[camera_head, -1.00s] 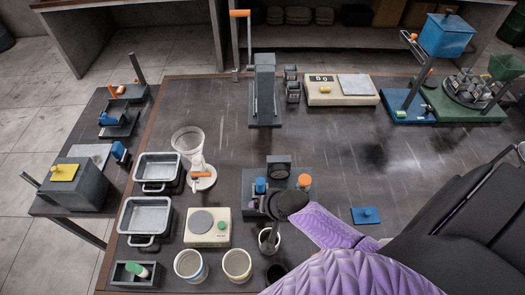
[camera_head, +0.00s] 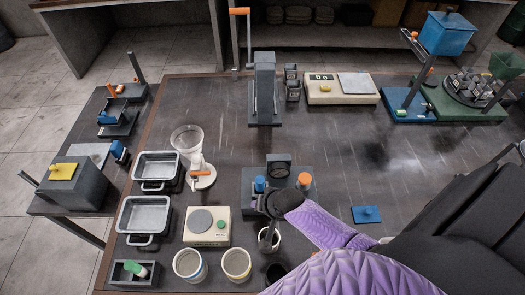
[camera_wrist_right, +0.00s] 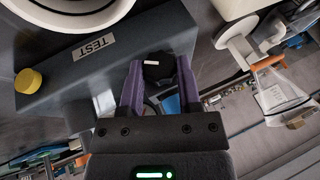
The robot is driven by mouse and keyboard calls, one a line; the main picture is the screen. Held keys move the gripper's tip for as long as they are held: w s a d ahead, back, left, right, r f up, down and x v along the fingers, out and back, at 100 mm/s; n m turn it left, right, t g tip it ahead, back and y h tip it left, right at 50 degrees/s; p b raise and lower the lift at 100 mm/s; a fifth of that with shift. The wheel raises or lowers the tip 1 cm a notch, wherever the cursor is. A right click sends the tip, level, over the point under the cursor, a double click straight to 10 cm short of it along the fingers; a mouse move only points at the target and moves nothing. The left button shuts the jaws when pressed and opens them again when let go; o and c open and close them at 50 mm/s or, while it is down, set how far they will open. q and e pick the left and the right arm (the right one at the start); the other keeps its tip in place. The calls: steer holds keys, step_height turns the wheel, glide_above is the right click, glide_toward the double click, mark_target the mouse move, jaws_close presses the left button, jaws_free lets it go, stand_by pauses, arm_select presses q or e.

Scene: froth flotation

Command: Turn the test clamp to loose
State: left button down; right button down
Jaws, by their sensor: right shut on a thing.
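The test clamp's black knob (camera_wrist_right: 158,68) carries a white mark and sits beside a grey arm labelled TEST (camera_wrist_right: 95,47) in the right wrist view. The purple fingers of my right gripper (camera_wrist_right: 160,83) are shut on the knob, one on each side. The knob cannot be made out there. My left gripper is not in view.
A yellow knob (camera_wrist_right: 28,81) is on the grey part near the clamp. A white cup (camera_head: 237,264), a balance-like box (camera_head: 207,228) and metal trays (camera_head: 145,216) stand left of my right gripper. A blue lid (camera_head: 366,214) lies to the right. The table's middle is clear.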

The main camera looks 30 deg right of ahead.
steer(key=shift+a+r+g+h+p, duration=0.15)
steer(key=shift+g+h+p, duration=0.15)
steer(key=shift+h+p, duration=0.3)
steer(key=shift+w+n+g+h+p, duration=0.1)
steer(key=shift+n+g+h+p, duration=0.2)
steer(key=shift+h+p, duration=0.15)
steer(key=shift+a+g+h, duration=0.1)
steer(key=shift+g+h, duration=0.3)
steer(key=shift+h, duration=0.05)
steer(key=shift+f+n+g+h, duration=0.25)
steer(key=shift+g+h, duration=0.25)
steer(key=shift+h, duration=0.4)
steer(key=shift+a+r, duration=0.1)
steer(key=shift+c, duration=1.4)
jaws_free()
steer(key=shift+w, duration=0.1)
steer(key=p+v, duration=0.4)
steer(key=v, duration=0.6)
